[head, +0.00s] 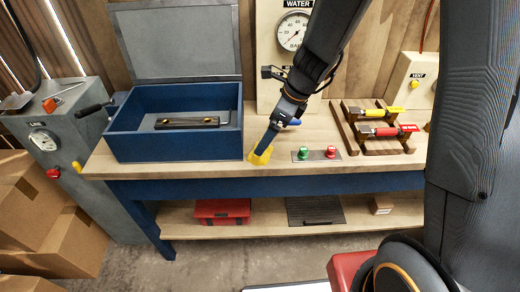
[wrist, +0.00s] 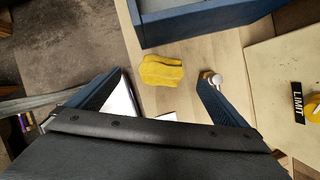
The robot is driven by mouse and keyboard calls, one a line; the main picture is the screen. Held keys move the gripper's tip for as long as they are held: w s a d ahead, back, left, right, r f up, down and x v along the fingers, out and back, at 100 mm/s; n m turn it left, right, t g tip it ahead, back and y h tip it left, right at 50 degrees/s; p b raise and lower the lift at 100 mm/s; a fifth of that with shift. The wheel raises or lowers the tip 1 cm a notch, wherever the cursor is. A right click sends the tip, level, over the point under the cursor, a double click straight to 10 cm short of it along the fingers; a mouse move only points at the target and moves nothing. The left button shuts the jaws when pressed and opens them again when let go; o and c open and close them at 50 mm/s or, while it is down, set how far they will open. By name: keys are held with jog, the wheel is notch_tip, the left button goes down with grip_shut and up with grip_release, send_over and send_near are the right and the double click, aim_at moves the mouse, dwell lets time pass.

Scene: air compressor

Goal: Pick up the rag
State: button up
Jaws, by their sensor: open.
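The rag is a crumpled yellow cloth. In the head view the rag (head: 261,156) lies on the wooden bench top, just right of the blue box, partly hidden behind my gripper. In the wrist view the rag (wrist: 162,71) shows whole, beyond and between my two fingers. My gripper (head: 267,143) points down at the rag in the head view. Its fingers are spread wide and empty in the wrist view (wrist: 163,83). I cannot tell the exact height of the fingertips above the bench.
An open blue box (head: 172,147) with its lid up stands left of the rag. A plate with green and red buttons (head: 317,154) lies to the right. A wooden rack (head: 361,143) holds yellow-handled and red-handled valves. A pressure gauge (head: 293,31) stands behind.

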jog(key=shift+w+x, duration=0.15)
jog(key=shift+x, duration=1.7)
jog(key=shift+w+x, duration=0.1)
jog(key=shift+x, duration=1.8)
jog(key=shift+r, duration=0.1)
jog(key=c, duration=1.2)
notch_tip(320, 180, up, 18)
jog(key=p, duration=0.1)
